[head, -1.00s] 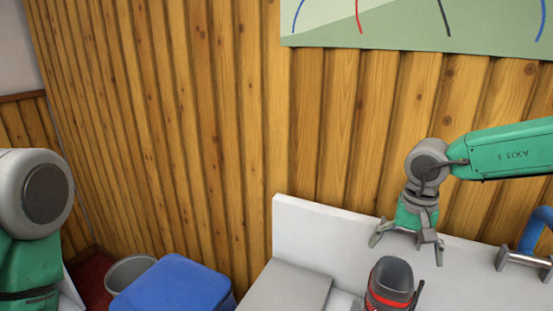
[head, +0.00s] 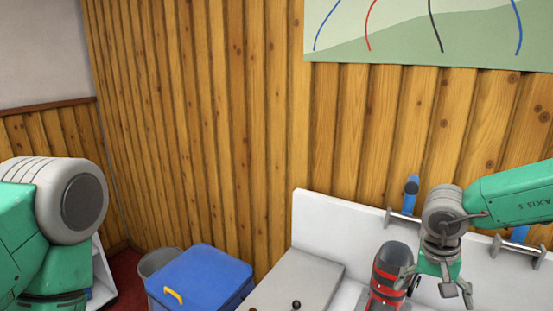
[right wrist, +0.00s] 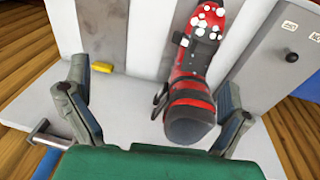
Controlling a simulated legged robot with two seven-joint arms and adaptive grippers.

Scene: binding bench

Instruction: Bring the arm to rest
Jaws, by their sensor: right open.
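My right gripper (head: 436,287) is open and empty, hanging from the green arm over the bench (head: 310,222). A red boot with a dark grey cuff (head: 391,262) stands just left of it in the head view. One finger overlaps the boot there; whether it touches cannot be told. In the right wrist view the two fingers stand wide apart, and the boot (right wrist: 192,85) shows between and beyond them, nearer the right finger, its dark opening toward me. My left arm shows at the left edge of the head view; its gripper is out of view.
A blue box (head: 205,275) and a grey bin (head: 158,263) stand on the floor left of the bench. Blue-handled metal bars (head: 410,195) sit along the bench's white back edge. A grey panel with a black knob (right wrist: 291,55) lies beside the boot.

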